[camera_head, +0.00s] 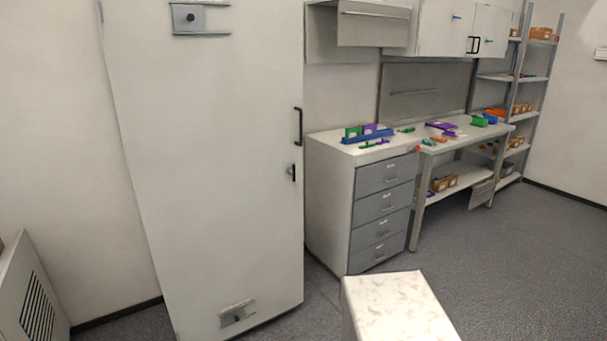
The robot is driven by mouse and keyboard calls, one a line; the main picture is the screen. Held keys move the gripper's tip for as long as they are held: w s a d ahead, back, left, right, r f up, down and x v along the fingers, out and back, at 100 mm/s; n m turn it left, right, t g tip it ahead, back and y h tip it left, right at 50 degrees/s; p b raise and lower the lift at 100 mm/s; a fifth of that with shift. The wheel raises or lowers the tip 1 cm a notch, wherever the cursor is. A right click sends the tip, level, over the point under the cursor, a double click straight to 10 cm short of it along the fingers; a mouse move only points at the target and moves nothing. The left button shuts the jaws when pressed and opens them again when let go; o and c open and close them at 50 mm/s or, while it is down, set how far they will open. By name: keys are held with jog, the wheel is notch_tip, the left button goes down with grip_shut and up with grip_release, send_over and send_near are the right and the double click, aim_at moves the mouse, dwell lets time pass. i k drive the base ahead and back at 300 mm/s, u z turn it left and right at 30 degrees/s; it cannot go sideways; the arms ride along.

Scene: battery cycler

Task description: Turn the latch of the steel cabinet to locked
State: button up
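The tall pale steel cabinet (215,170) fills the left middle of the head view, with its door shut. A black bar handle (298,126) stands upright near the door's right edge. Just below it is a small latch (292,172) with a grey round boss and a dark lever that looks about vertical. Whether it is locked cannot be told at this size. A grey plate with a dark knob (190,17) sits high on the door, and a similar plate (237,316) sits near its bottom. My gripper is not in view.
A drawer unit (330,205) stands right of the cabinet, then a workbench (470,140) with small coloured parts and a shelf rack (540,85). A slotted grey box (35,295) stands at lower left. Grey floor (520,260) is open at right.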

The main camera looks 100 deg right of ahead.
aim_at(290, 169)
jog(key=u, duration=0.15)
jog(key=k, duration=0.75)
jog(key=z, duration=1.5)
jog(key=i, duration=0.95)
jog(key=z, duration=0.1)
jog(key=k, duration=0.35)
jog(key=z, duration=0.05)
